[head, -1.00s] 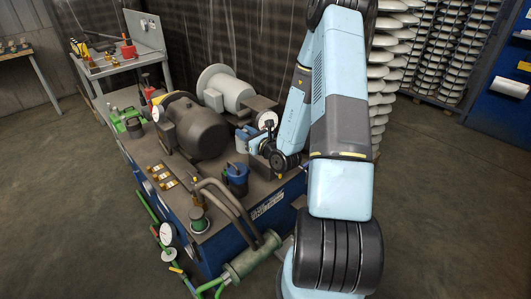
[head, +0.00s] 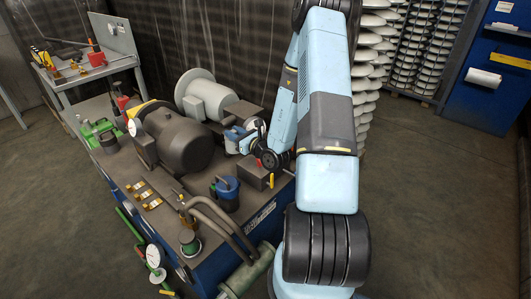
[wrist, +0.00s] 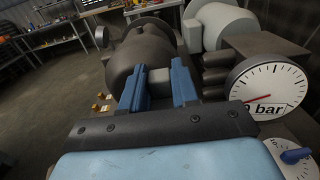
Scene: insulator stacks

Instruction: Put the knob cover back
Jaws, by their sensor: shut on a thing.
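My gripper (wrist: 160,78) has blue fingers closed on a small grey block-like piece, which I take to be the knob cover (wrist: 159,82). Its front part is hidden, so its shape is unclear. In the head view my gripper (head: 236,137) is small, partly behind my arm, over the right part of the blue power unit (head: 262,218). A red knob-like part (head: 269,155) shows on a dark box (head: 252,174) near my wrist, with a yellow piece (head: 271,181) in front. I cannot tell which knob the cover fits.
A dark motor (head: 185,145) and a grey motor (head: 205,98) stand on the unit. A bar gauge (wrist: 268,92) is close on the right in the wrist view. Insulator stacks (head: 370,60) stand behind my arm.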

